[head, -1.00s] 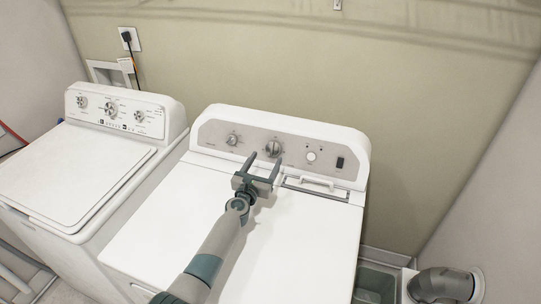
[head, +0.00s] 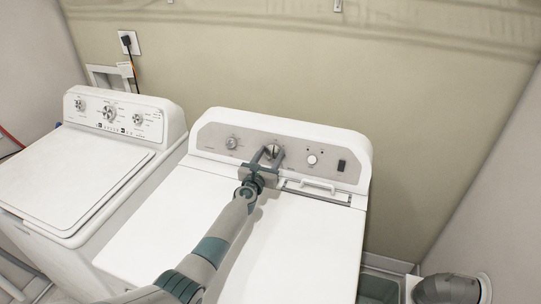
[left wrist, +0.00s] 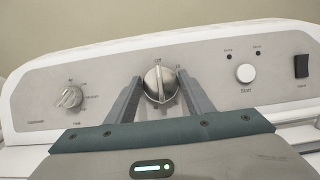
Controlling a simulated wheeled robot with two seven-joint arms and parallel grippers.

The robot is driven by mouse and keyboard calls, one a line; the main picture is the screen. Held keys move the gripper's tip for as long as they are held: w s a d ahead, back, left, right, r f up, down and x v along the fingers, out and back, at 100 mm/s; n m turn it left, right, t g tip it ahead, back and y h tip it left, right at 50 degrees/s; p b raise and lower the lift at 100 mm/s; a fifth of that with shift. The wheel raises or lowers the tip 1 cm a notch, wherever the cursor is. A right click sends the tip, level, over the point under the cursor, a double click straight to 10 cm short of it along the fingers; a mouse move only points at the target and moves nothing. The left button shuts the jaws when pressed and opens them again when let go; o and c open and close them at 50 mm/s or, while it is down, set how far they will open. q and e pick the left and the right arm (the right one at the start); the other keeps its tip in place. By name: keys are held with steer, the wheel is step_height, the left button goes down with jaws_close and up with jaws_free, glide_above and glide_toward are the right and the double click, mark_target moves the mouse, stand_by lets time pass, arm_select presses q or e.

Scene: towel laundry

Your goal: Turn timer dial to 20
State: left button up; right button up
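The timer dial (head: 272,150) is the large silver knob in the middle of the right machine's control panel (head: 208,136). In the left wrist view the dial (left wrist: 160,83) shows its grip ridge nearly upright, close to the "Off" mark at the top. My left gripper (head: 268,156) is at the panel with its fingers apart, one on each side of the dial. In the left wrist view the gripper (left wrist: 160,92) shows a gap between the left finger and the dial; the right finger is nearer to it. The other dial marks are too small to read. My right gripper is not in view.
A smaller knob (left wrist: 69,97) is left of the dial. A round start button (left wrist: 245,73) and a black rocker switch (left wrist: 301,66) are to its right. A second white machine (head: 75,165) stands at left. A lint-slot handle (head: 318,186) lies below the panel.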

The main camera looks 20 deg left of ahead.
arm_select(q)
steer(key=shift+c, duration=1.2)
steer(key=shift+f+m+h, duration=0.1)
steer(key=shift+m+h, duration=0.2)
steer(key=shift+m, duration=0.4)
steer(key=m+h+b, duration=0.1)
steer(key=m, duration=0.2)
steer(key=m+g+h+b, duration=0.1)
steer(key=m+h, duration=0.1)
steer(key=shift+a+m, duration=0.2)
steer(key=shift+m, duration=0.2)
steer(key=m+g+h+b, duration=0.1)
steer(key=m, duration=0.2)
steer(key=m+g+h, duration=0.1)
steer(key=m, duration=0.2)
steer(key=shift+m+b, duration=0.3)
steer(key=shift+b, duration=0.05)
steer(key=m+g, duration=0.1)
steer(key=m, duration=0.1)
steer(key=m+g, duration=0.1)
steer(key=m, duration=0.2)
steer(key=shift+r+h+b, duration=0.2)
steer(key=shift+h+b, duration=0.1)
steer(key=shift+b, duration=0.05)
steer(key=shift+w+m+g, duration=0.1)
steer(key=shift+m+g, duration=1)
steer(key=shift+m, duration=1)
